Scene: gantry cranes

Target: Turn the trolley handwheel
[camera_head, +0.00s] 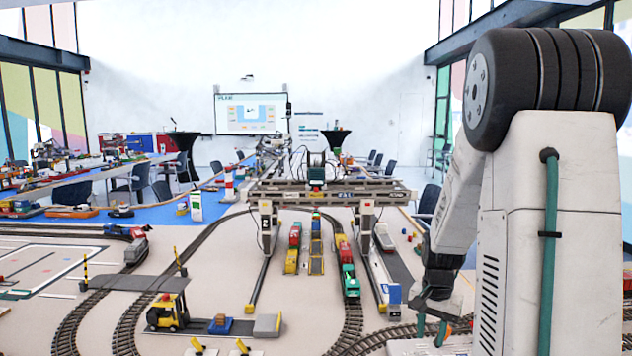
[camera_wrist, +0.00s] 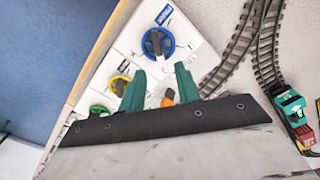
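Three handwheels sit on a white panel (camera_wrist: 190,45) in the wrist view: a blue one (camera_wrist: 158,43), a yellow one (camera_wrist: 119,86) and a green one (camera_wrist: 98,110). Their labels are too small to read, so I cannot tell which is the trolley handwheel. My gripper (camera_wrist: 159,70) has green fingers spread apart, with the blue wheel beyond their tips and the yellow wheel beside the left finger. A small orange piece (camera_wrist: 168,98) shows between the fingers, partly hidden. In the head view my gripper (camera_head: 431,328) points down over the table's right front.
A model gantry crane (camera_head: 335,190) spans tracks with coloured wagons (camera_head: 347,280) in the head view. A yellow forklift (camera_head: 167,312) stands at the front left. Curved rails and a green locomotive (camera_wrist: 288,105) lie right of the panel. Blue floor lies beyond the table edge at left.

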